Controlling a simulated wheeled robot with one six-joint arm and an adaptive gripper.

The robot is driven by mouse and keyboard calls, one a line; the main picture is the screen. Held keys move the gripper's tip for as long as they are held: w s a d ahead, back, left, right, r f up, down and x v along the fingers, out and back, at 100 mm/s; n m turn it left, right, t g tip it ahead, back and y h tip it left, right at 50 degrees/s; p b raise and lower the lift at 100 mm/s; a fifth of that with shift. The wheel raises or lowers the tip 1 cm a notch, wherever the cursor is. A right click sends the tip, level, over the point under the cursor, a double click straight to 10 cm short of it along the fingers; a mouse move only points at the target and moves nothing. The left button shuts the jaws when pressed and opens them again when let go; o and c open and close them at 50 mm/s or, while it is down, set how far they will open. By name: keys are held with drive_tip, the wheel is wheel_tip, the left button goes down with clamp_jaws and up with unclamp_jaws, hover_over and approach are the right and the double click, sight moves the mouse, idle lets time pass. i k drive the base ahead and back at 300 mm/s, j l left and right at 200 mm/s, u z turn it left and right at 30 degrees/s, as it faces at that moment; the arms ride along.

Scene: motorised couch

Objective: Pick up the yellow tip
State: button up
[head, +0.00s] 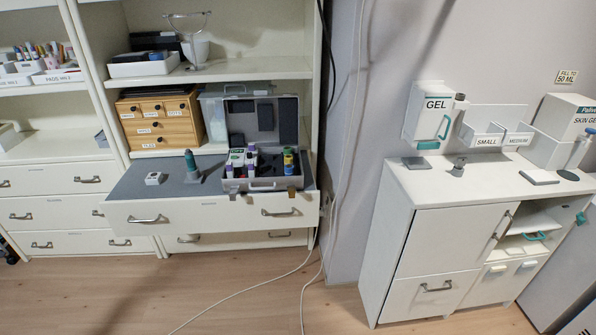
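An open grey case (263,184) stands on the dark top of the pulled-out drawer unit, its lid raised at the back. Several small coloured pieces stand in it. At its right side is a stack or cluster with blue, yellow and green parts; the yellow part (288,158) is small, and I cannot tell whether it is a separate tip. White and purple pieces (251,158) stand at the left and middle of the case. My gripper is not in view.
A teal-topped tool on a stand (191,167) and a small white box (154,178) sit left of the case. White cables (304,285) cross the wooden floor. A white cabinet (430,235) stands at right. The floor in front is mostly clear.

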sight(288, 159)
drive_tip(key=i+j+u, duration=0.15)
drive_tip(key=i, duration=0.25)
drive_tip(key=i+j+u, duration=0.15)
drive_tip(key=i, duration=0.25)
drive_tip(key=j, duration=0.1)
